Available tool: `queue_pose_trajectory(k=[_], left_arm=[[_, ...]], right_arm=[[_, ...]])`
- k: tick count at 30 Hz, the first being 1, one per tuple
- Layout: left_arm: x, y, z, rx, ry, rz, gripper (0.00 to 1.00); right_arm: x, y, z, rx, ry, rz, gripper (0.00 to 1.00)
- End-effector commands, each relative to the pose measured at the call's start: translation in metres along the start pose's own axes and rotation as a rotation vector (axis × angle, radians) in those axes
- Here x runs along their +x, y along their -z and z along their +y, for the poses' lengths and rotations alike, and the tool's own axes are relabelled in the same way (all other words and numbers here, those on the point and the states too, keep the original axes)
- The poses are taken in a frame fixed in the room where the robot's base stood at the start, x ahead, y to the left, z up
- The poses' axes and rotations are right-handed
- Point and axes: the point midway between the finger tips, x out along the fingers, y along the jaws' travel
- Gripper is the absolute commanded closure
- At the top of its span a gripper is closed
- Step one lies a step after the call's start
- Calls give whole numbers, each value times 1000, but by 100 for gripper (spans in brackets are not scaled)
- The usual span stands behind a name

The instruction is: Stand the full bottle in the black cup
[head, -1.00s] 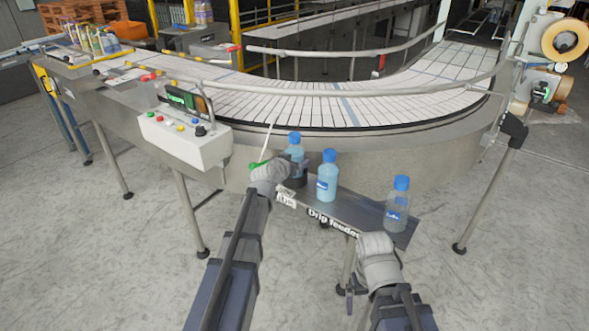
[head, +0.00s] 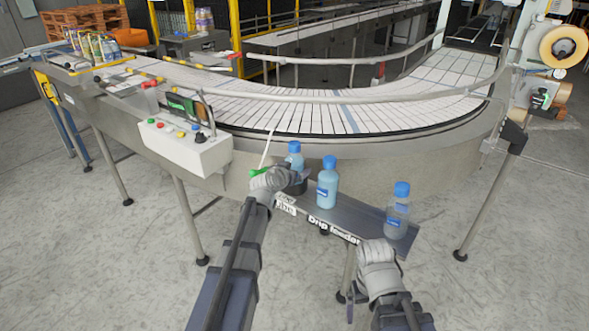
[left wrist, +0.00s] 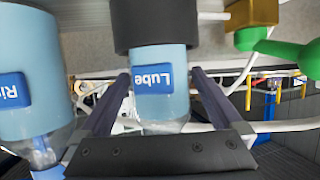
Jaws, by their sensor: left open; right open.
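A bottle of light blue liquid with a blue cap (head: 294,149) stands upright in the black cup (head: 297,188) at the left end of the small shelf. The left wrist view is upside down and shows this bottle, labelled "Lube" (left wrist: 158,104), with its base inside the black cup (left wrist: 150,28). My left gripper (head: 290,178) is open, with its fingers on either side of this bottle; the wrist view shows the open fingers (left wrist: 156,100) too. My right gripper (head: 376,254) is open and empty at the shelf's front edge, below the right bottle; its fingertips are hard to see.
A second light blue bottle (head: 327,184) stands mid-shelf, close to my left gripper; its label begins "Ri" in the wrist view (left wrist: 30,80). A clearer bottle (head: 397,212) stands at the right. The shelf (head: 355,212) is narrow. A conveyor (head: 330,112) and a control box (head: 185,145) lie behind.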

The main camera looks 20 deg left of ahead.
Motion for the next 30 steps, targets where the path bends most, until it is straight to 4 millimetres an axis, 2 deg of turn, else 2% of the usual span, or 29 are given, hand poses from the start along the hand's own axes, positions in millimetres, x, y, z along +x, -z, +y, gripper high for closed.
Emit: queue_pose_trajectory(k=[1,6,15,21,30], left_arm=[[-14,1,0,-1,1,0,0],[-51,2,1,-2,2,0,0],[-102,1,0,0,1,0,0],[-114,0,0,0,0,0,0],[-115,0,0,0,0,0,0]], right_arm=[[-6,0,1,0,0,0,0],[-21,-1,2,0,0,0,0],[-40,-2,4,-1,0,0,0],[-44,-2,4,-1,0,0,0],[-43,-2,4,-1,0,0,0]])
